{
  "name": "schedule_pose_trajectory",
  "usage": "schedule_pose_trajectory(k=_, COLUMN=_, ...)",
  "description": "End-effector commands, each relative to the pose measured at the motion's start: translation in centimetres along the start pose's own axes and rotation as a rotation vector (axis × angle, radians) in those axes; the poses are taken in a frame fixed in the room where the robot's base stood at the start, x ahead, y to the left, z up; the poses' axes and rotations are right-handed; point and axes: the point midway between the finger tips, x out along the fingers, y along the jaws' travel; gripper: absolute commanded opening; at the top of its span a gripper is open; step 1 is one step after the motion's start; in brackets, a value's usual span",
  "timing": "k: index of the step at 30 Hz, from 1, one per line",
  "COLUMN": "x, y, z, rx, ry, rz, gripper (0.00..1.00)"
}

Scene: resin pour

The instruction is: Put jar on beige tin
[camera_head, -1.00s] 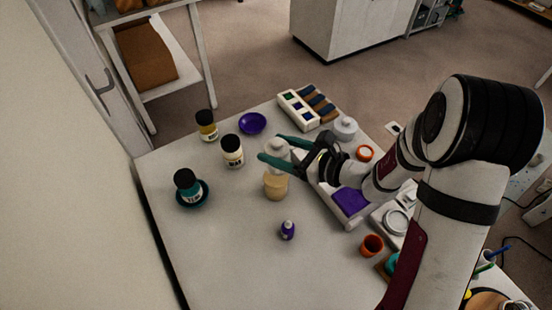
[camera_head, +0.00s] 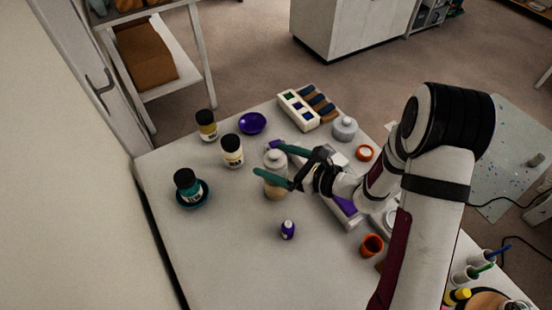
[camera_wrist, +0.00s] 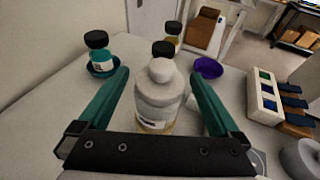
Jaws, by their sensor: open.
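The jar (camera_head: 275,158), pale grey with a rounded top, appears to stand upright on the beige tin (camera_head: 274,193). In the wrist view the jar (camera_wrist: 160,98) stands between my fingers, with a strip of the beige tin (camera_wrist: 158,130) below it. My gripper (camera_head: 265,159) is open, with one teal finger on each side of the jar. In the wrist view the gripper (camera_wrist: 158,75) shows a gap between each finger and the jar. My near finger hides part of the seam between jar and tin in the head view.
Dark-lidded bottles (camera_head: 231,150) and (camera_head: 206,125) and a purple dish (camera_head: 252,123) stand behind. A teal bottle (camera_head: 187,184) sits on a dish at left. A small purple bottle (camera_head: 288,230) stands in front. A grey container (camera_head: 344,129) is at right. The front-left table is clear.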

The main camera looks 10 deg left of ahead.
Motion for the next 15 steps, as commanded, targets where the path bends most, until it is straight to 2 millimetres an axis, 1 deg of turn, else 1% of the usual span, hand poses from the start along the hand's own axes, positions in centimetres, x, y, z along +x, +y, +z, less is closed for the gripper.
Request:
schedule_pose_trajectory(k=3, x=-0.1, y=0.0, z=0.3, rx=-0.001, ry=-0.001, rz=0.000, gripper=0.99)
schedule_pose_trajectory(k=5, x=-0.8, y=-0.1, z=0.3, rx=0.002, ry=0.000, rz=-0.003, gripper=0.99)
schedule_pose_trajectory(k=8, x=-3.0, y=-0.2, z=0.3, rx=0.002, ry=-0.001, rz=-0.006, gripper=0.99)
schedule_pose_trajectory(k=12, x=-6.9, y=-0.2, z=0.3, rx=0.000, ry=0.000, rz=-0.007, gripper=0.99)
schedule_pose_trajectory(k=15, x=-9.4, y=-0.1, z=0.3, rx=0.001, ry=0.000, rz=-0.006, gripper=0.99)
